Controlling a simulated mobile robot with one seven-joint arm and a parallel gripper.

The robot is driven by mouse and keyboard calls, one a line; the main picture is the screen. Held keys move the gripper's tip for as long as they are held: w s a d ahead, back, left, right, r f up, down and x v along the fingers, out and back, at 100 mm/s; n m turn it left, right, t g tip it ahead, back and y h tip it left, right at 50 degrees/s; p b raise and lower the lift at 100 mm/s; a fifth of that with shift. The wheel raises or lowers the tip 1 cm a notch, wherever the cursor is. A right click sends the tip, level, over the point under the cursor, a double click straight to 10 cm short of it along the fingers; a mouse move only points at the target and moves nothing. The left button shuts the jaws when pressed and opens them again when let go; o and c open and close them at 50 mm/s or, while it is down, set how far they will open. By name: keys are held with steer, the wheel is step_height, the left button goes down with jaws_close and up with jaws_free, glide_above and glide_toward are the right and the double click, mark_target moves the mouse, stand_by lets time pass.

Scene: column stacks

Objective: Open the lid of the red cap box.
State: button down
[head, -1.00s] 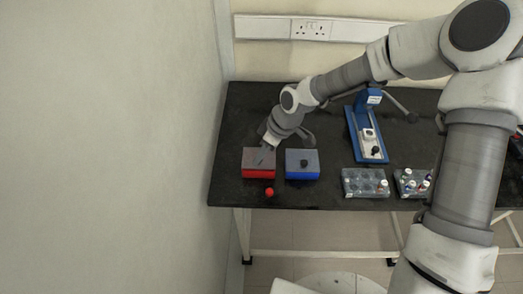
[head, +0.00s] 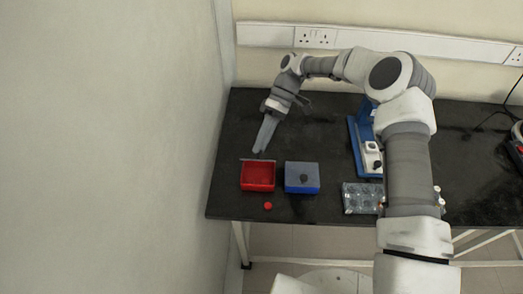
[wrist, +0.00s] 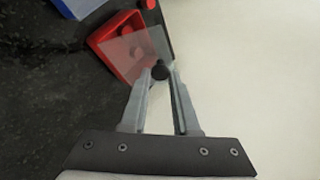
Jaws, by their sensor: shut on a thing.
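The red cap box (head: 258,178) sits at the left of the black table with its red inside showing. Its translucent grey lid is tilted up along the box's far side in the head view (head: 257,160). My gripper (head: 261,150) is behind the box, fingers pointing down at the lid. In the wrist view, the red box (wrist: 104,42) shows partly through the lid (wrist: 128,46). The lid's black knob (wrist: 160,72) is between the fingertips of my gripper (wrist: 159,76), which are shut on it.
A blue box (head: 301,187) with a closed grey lid and black knob stands just right. A loose red cap (head: 267,206) lies in front of the red box. A blue stand (head: 354,140) and a clear rack (head: 358,200) are farther right. A wall is close on the left.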

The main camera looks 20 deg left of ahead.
steer(key=g+b, duration=0.1)
steer(key=w+g+b, duration=0.1)
steer(key=b, duration=0.1)
steer(key=w+g+b, duration=0.1)
steer(key=shift+a+f+m, duration=0.25)
steer(key=shift+a+m, duration=0.05)
steer(key=shift+w+r+b, duration=0.1)
steer(key=shift+b, duration=0.2)
